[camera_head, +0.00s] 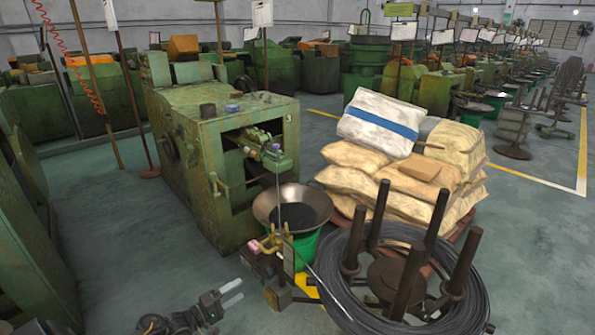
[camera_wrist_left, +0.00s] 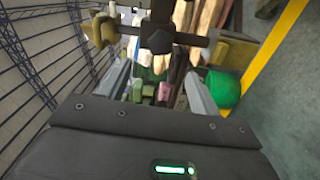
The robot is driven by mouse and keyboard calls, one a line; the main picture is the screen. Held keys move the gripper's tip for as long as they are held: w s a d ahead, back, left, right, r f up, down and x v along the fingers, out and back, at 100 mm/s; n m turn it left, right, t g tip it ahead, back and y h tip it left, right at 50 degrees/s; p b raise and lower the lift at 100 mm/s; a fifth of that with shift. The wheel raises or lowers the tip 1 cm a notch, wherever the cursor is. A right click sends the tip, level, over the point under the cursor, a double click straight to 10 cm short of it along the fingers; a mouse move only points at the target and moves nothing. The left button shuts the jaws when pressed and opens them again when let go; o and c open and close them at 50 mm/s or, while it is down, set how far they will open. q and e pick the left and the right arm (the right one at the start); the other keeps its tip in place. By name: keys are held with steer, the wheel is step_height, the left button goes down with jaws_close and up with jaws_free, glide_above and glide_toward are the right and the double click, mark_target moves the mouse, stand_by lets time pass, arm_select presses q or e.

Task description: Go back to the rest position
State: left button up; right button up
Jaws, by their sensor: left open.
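My left gripper (camera_head: 239,291) is at the bottom of the head view, over the grey floor, left of a small stand with a yellow fitting. Its two pale fingers are apart with nothing between them, pointing up and right in the picture. In the left wrist view the two fingers of my left gripper (camera_wrist_left: 163,76) are also spread, with a dark post and brass-coloured fittings beyond them. I cannot tell whether the fingers touch anything there, but a gap shows between them. My right gripper does not show in either view.
A green heading machine (camera_head: 205,150) stands behind, with a metal bowl (camera_head: 292,208) in front of it. The small stand (camera_head: 277,290) is close to my gripper's right. A wire coil (camera_head: 470,300) with dark posts and stacked sacks (camera_head: 350,180) fill the right. Floor (camera_head: 130,240) at left is clear.

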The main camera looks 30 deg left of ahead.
arm_select(q)
steer(key=s+d+f+m+g+y, duration=0.1)
steer(key=s+d+f+m+g, duration=0.15)
steer(key=s+d+f, duration=0.4)
steer(key=s+d+f+m+g+y+p, duration=0.1)
steer(key=s+f+m+g, duration=0.15)
steer(key=f, duration=0.75)
steer(key=s+d+f+m+g+y, duration=0.1)
steer(key=s+d+f+m+g, duration=0.2)
steer(key=s+f, duration=0.4)
steer(key=s+d+f+m+g, duration=0.2)
steer(key=s+d+f, duration=0.1)
steer(key=s, duration=0.5)
steer(key=s+d+f+m+g+y, duration=0.1)
steer(key=s+d+f+m+g, duration=0.2)
steer(key=s, duration=0.5)
steer(key=s+d+f+m+g+y, duration=0.1)
steer(key=s+d+f+m+g, duration=0.2)
steer(key=s, duration=0.5)
step_height(320, 180, down, 2)
steer(key=shift+s+d+f+p, duration=0.25)
steer(key=shift+s+d+p, duration=0.15)
steer(key=shift+d, duration=0.15)
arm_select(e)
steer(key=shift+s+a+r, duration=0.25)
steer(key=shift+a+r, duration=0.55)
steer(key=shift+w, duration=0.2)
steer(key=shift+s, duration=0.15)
